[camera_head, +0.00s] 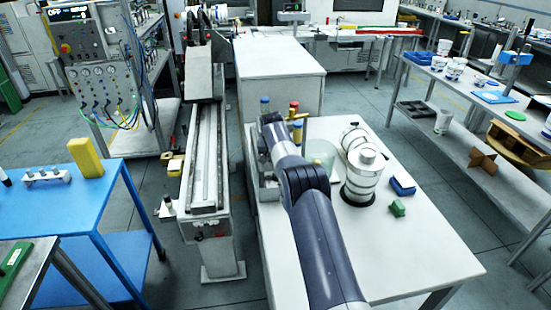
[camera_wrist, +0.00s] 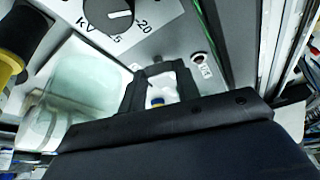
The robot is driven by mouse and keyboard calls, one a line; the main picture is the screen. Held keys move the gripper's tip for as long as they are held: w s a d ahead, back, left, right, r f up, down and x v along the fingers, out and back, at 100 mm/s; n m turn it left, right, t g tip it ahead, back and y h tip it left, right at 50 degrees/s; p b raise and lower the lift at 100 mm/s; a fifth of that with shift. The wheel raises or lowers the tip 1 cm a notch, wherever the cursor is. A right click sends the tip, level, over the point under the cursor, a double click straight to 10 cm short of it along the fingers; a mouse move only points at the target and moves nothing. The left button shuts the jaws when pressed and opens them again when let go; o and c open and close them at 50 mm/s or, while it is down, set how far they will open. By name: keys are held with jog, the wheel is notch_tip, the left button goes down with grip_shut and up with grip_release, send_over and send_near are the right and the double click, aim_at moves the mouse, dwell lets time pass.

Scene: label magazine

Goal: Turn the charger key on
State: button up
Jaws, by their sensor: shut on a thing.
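In the wrist view the charger's grey panel (camera_wrist: 160,40) carries a black dial (camera_wrist: 122,18) marked kV, 5 and 20. My gripper (camera_wrist: 160,72) is at the panel below the dial, its two dark fingers close around a small spot. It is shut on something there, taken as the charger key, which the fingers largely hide. A white part with a small blue and yellow bit (camera_wrist: 157,102) shows between the fingers. I cannot tell the key's turned position. In the head view the charger box (camera_head: 266,187) is mostly behind my arm, and my gripper is hidden.
A clear jar (camera_wrist: 85,95) stands close left of my gripper; it also shows in the head view (camera_head: 322,155). Posts with blue (camera_head: 264,101) and red (camera_head: 294,106) tops stand behind the arm. The table's front right (camera_head: 410,255) is clear.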

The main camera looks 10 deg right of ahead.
jog(key=shift+a+m+h, duration=0.1)
jog(key=shift+m+h, duration=0.4)
jog(key=shift+m, duration=1)
jog(key=o, duration=1)
jog(key=shift+r, duration=0.1)
jog(key=b+v, duration=0.1)
jog(key=v, duration=0.4)
jog(key=b+v, duration=0.2)
jog(key=v, duration=0.3)
jog(key=shift+w+a+r, duration=0.1)
jog(key=shift+r, duration=0.25)
jog(key=shift+c, duration=0.5)
